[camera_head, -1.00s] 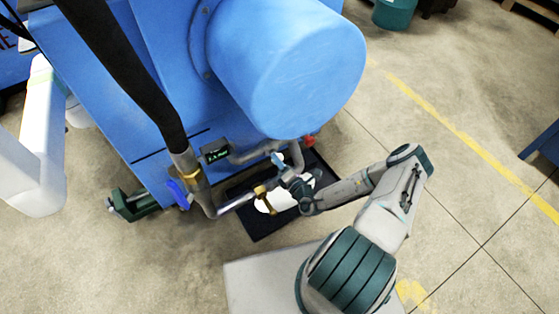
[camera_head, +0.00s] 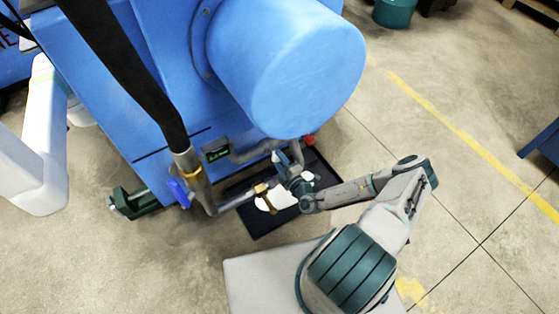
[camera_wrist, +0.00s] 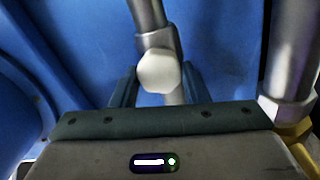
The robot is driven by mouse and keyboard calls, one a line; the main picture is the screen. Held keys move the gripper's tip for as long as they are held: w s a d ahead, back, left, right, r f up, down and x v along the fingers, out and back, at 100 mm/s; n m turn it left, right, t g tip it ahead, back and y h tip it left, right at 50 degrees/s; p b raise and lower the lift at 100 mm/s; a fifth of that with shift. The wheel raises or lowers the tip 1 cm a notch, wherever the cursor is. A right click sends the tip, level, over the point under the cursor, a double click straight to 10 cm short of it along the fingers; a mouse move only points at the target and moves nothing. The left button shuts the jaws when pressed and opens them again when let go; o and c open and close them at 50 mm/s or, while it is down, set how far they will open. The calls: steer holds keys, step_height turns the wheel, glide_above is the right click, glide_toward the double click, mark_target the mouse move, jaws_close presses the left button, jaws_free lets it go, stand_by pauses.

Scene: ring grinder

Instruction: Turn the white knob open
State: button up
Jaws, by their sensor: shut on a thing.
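The white knob (camera_wrist: 160,72) is a faceted cap on a grey pipe fitting, in the middle of the wrist view. My gripper (camera_wrist: 158,80) has one finger on each side of it and is shut on it. In the head view my gripper (camera_head: 284,160) reaches the pipes under the blue cylinder.
The blue machine (camera_head: 120,100) with its large cylinder (camera_head: 285,65) stands just behind. A black tray (camera_head: 268,222) lies on the floor below the pipes. A brass-fitted pipe (camera_head: 235,201) and a blue-handled valve (camera_head: 178,192) are to the left.

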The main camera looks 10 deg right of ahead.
stand_by(0.4)
steer(key=o, duration=1)
